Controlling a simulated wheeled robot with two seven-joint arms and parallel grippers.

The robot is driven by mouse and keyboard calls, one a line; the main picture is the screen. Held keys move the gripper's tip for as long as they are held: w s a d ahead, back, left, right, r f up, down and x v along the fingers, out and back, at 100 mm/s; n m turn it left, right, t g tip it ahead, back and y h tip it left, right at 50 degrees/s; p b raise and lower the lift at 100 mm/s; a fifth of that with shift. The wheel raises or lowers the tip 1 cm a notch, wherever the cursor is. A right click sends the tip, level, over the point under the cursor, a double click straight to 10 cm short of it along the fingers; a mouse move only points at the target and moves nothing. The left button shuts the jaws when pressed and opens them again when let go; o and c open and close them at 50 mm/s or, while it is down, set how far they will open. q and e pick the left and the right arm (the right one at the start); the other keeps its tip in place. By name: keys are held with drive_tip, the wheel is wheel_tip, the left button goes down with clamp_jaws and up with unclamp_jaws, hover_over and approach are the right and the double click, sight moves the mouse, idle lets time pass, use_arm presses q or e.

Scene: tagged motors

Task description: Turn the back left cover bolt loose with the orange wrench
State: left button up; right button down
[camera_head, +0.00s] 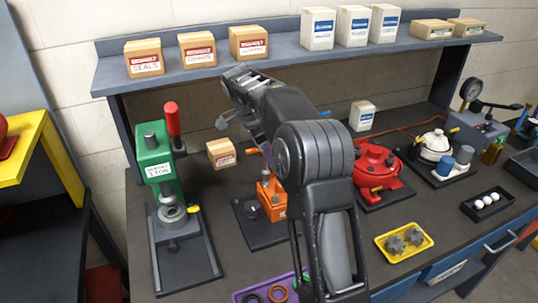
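An orange machine (272,198), seemingly one of the motors, stands on a dark base plate (250,232) at the middle of the bench. My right arm (315,150) rises from the bottom and bends left in front of it, hiding its right part. The wrist is above the orange machine, but the fingers are mostly hidden, so their opening cannot be told. A small orange piece (253,151) shows beside the wrist; whether it is the orange wrench is unclear. The cover's back left bolt cannot be made out. My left gripper is not in view.
A green press (155,160) stands left. A red motor (375,165) and a cream motor (436,147) stand right. A small carton (221,153) sits behind the orange machine. A yellow tray (404,242) and a purple tray (245,295) lie in front. A shelf (290,62) with boxes spans the back.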

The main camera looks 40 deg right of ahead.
drive_tip(key=shift+f, duration=0.1)
idle(0.5)
drive_tip(key=shift+f+b, duration=0.9)
drive_tip(key=shift+f, duration=0.2)
